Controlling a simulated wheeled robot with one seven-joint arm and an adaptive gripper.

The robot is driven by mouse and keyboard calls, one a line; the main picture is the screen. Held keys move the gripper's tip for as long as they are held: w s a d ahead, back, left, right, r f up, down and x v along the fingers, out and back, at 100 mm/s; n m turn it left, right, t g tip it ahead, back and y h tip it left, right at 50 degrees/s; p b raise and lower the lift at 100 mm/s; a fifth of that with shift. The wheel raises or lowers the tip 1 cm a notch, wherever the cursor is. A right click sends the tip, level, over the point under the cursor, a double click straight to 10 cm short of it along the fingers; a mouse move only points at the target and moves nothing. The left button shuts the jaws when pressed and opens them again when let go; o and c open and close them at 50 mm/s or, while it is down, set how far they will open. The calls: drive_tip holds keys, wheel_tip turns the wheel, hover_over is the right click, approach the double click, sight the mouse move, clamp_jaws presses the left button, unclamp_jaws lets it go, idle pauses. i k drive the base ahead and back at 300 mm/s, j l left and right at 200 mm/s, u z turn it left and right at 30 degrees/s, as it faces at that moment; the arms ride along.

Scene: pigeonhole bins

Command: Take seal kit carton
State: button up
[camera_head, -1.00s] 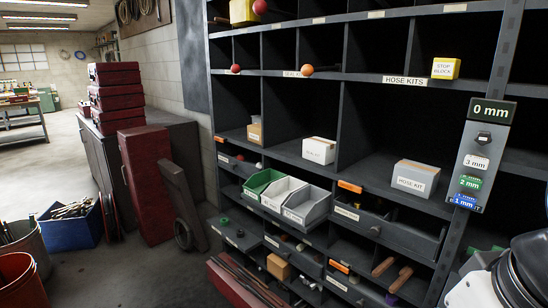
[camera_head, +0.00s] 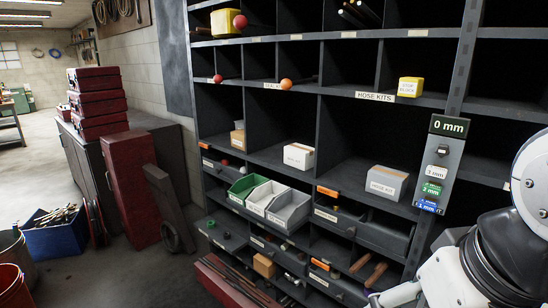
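The seal kit carton (camera_head: 298,156) is a small white box with a tan strip along its top. It sits upright near the front of the middle pigeonhole, under a shelf label that looks like "SEAL KITS" (camera_head: 273,86). Its front print is blurred now. My arm (camera_head: 490,260) shows at the lower right, well to the right of and below the carton. My gripper is not in view.
A grey hose kit box (camera_head: 386,182) stands in the bay to the right. Green, white and grey open bins (camera_head: 288,210) sit below the carton. A gauge panel (camera_head: 440,165) hangs on the right upright.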

sight(300, 156)
drive_tip(key=i+j, duration=0.55)
drive_tip(key=j, duration=0.2)
drive_tip(key=i+j+u, duration=0.1)
drive_tip(key=i+j, duration=0.45)
drive_tip(key=j, duration=0.15)
drive_tip(key=i+j, duration=0.6)
drive_tip(key=k+j+u, duration=0.05)
drive_tip(key=j, duration=0.05)
